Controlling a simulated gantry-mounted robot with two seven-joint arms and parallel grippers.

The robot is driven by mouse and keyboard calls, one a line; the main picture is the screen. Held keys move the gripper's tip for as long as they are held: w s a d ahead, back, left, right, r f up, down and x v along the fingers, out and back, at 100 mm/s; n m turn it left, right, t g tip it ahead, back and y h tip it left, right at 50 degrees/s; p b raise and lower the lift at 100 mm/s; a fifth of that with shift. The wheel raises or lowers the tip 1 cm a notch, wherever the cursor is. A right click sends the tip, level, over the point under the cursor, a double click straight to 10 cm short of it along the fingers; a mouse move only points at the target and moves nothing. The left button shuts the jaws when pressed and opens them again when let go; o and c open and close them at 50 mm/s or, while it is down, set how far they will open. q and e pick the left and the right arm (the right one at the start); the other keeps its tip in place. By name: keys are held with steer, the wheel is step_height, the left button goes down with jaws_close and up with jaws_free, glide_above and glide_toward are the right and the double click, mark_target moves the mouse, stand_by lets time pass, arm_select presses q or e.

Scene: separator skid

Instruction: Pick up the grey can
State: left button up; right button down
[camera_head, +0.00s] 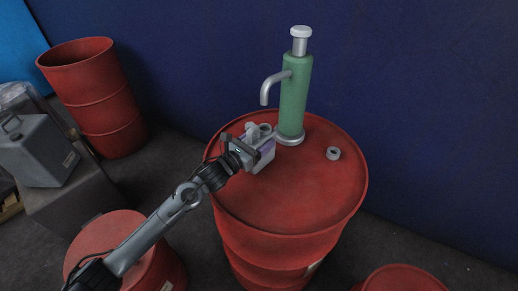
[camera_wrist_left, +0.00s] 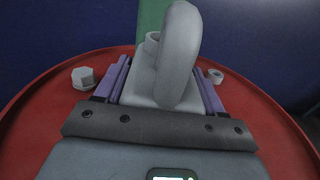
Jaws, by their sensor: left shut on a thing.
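The grey can (camera_head: 259,163) is a small body with a looped handle, over the top of the middle red drum (camera_head: 290,205). In the left wrist view the grey can (camera_wrist_left: 146,84) shows close up, with its thick handle rising in front and a short round neck behind. My left gripper (camera_head: 256,149) is shut on it, with a purple finger on each side of the body (camera_wrist_left: 165,85). The fingers and wrist hide part of the can. I cannot tell if its base touches the drum top. My right gripper is not in view.
A green pump (camera_head: 294,95) with a bent grey spout stands on the drum just behind the can. A small grey ring (camera_head: 333,153) lies to the right. A larger grey jerrycan (camera_head: 35,150) sits at the left. The drum top's front is clear.

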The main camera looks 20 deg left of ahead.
arm_select(q)
steer(key=c, duration=0.4)
steer(key=shift+r, duration=0.1)
steer(key=shift+c, duration=0.6)
